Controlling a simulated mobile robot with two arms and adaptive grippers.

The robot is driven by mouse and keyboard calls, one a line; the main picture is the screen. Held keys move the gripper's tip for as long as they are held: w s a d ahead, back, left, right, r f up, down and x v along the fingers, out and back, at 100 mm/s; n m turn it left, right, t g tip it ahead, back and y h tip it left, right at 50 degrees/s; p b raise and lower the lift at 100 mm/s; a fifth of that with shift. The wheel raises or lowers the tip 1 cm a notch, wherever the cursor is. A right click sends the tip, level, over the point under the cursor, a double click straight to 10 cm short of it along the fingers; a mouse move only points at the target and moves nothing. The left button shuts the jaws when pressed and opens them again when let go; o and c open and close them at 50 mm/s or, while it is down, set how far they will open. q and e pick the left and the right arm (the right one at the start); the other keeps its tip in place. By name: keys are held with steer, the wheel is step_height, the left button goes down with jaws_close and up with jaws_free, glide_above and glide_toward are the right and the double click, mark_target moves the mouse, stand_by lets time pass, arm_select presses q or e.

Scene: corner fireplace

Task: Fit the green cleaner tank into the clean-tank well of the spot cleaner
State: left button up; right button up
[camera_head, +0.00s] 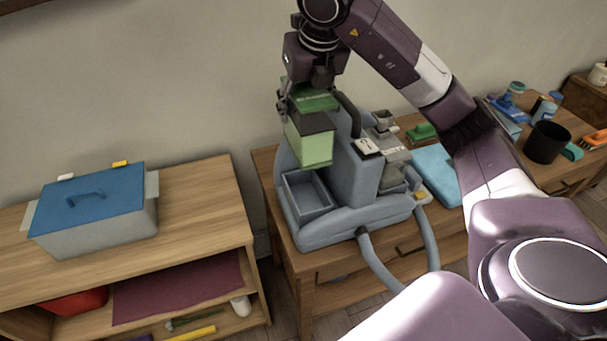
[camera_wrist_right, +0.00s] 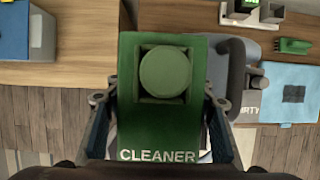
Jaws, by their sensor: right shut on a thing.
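The green cleaner tank (camera_head: 310,148) has a dark green top, a dark band and a pale green lower part. In the right wrist view its top (camera_wrist_right: 150,122) shows a round green cap and the word CLEANER. My right gripper (camera_head: 310,92) is shut on the tank near its top, with a finger on each side (camera_wrist_right: 160,110). The blue-grey spot cleaner (camera_head: 335,232) stands on the wooden desk. Its open rectangular well (camera_head: 308,193) is on the left side and looks empty. The tank appears upright above the well's back part; the exact gap cannot be told. My left gripper is not in view.
A blue-lidded grey box (camera_head: 95,215) stands on the left cabinet. Right of the cleaner are a folded blue cloth (camera_head: 437,172), a green brush (camera_head: 421,132) and a black cup (camera_head: 545,143). A hose (camera_head: 374,262) hangs over the desk's front. The wall is close behind.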

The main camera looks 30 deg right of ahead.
step_height(320, 180, down, 6)
steer(key=shift+s+f, duration=0.1)
arm_select(q)
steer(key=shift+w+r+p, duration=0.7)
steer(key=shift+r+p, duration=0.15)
steer(key=shift+p, duration=0.1)
arm_select(e)
step_height(320, 180, down, 12)
steer(key=shift+f, duration=0.1)
steer(key=o, duration=1.7)
steer(key=shift+c, duration=0.2)
